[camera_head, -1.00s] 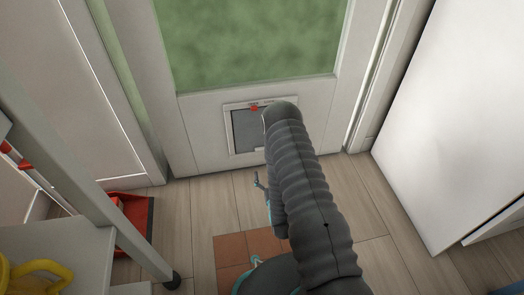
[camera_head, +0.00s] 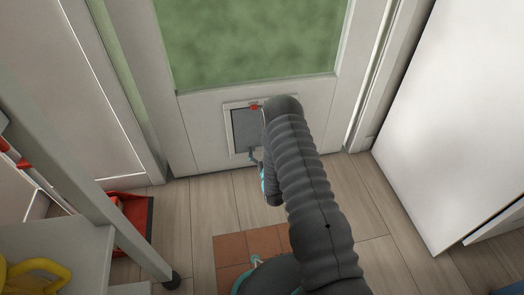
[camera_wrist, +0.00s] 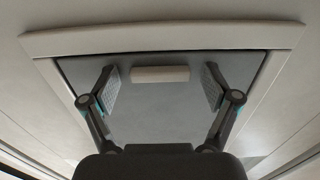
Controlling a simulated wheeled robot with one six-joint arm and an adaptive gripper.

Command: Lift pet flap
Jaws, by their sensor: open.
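The pet flap (camera_head: 243,132) is a grey panel in a white frame (camera_head: 228,140), set low in the white door. A red piece (camera_head: 254,107) sits at the frame's top edge. In the wrist view the flap (camera_wrist: 150,112) fills the middle, with a pale bar-like tab (camera_wrist: 160,74) on it. My gripper (camera_wrist: 160,88) is open, its two pads left and right of the tab with a gap on each side. Whether the pads touch the flap, I cannot tell. In the head view my arm hides the flap's right side and most of my gripper (camera_head: 256,160).
A red dustpan-like item (camera_head: 137,212) lies on the wooden floor at left. A wheeled shelf unit (camera_head: 92,215) with a yellow object (camera_head: 35,272) stands at front left. A white cabinet (camera_head: 455,120) is at right. Floor before the door is mostly clear.

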